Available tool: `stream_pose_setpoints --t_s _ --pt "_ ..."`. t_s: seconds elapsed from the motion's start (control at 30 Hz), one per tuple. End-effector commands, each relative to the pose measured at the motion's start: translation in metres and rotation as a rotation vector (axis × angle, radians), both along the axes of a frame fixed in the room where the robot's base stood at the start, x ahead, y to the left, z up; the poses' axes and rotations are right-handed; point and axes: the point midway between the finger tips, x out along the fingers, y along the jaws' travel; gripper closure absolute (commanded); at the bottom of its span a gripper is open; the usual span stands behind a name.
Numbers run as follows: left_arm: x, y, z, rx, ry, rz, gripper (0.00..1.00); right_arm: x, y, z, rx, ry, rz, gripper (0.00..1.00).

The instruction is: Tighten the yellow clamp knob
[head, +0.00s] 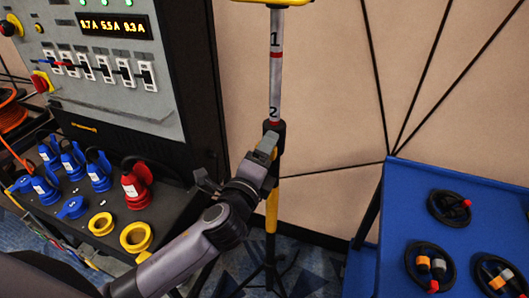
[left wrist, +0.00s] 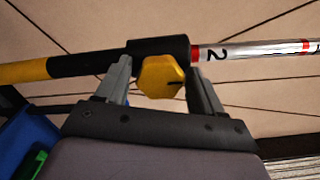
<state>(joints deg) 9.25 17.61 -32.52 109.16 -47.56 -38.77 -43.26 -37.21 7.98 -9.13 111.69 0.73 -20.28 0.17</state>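The yellow clamp knob (left wrist: 160,77) sits on the black clamp collar (left wrist: 115,57) of a pole in the left wrist view. My left gripper (left wrist: 161,78) has one finger on each side of the knob. A narrow gap shows between the knob and the left finger; the right finger looks very close to or against it. The silver upper tube (head: 276,70), marked 1 and 2 with red bands, rises from the collar. My right gripper is not in view.
A control cabinet (head: 120,65) with a lit display stands left, with blue and red plugs (head: 135,185) on its ledge. A blue table (head: 400,210) with coiled cables stands right. Dark cables cross the beige wall (head: 330,80) behind the pole.

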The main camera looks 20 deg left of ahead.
Motion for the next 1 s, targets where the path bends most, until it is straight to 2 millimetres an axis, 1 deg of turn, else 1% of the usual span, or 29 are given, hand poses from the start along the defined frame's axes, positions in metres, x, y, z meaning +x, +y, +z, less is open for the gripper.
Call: stream_pose_setpoints --t_s 0.27,0.37,0.47,0.8,1.0 --pt "0.000 0.000 0.000 -0.003 0.000 0.000 0.25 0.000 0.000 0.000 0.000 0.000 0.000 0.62" --pt "-0.003 0.000 -0.001 -0.003 0.000 -0.001 0.25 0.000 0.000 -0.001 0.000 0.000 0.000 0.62" --pt "-0.012 0.000 -0.001 -0.003 0.001 -0.001 0.25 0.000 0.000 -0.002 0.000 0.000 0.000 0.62" --pt "-0.058 0.002 -0.002 -0.002 0.001 -0.001 0.25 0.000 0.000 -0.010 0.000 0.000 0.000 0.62" --pt "-0.071 0.002 -0.001 -0.001 0.001 0.000 0.25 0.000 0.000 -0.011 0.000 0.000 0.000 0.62"
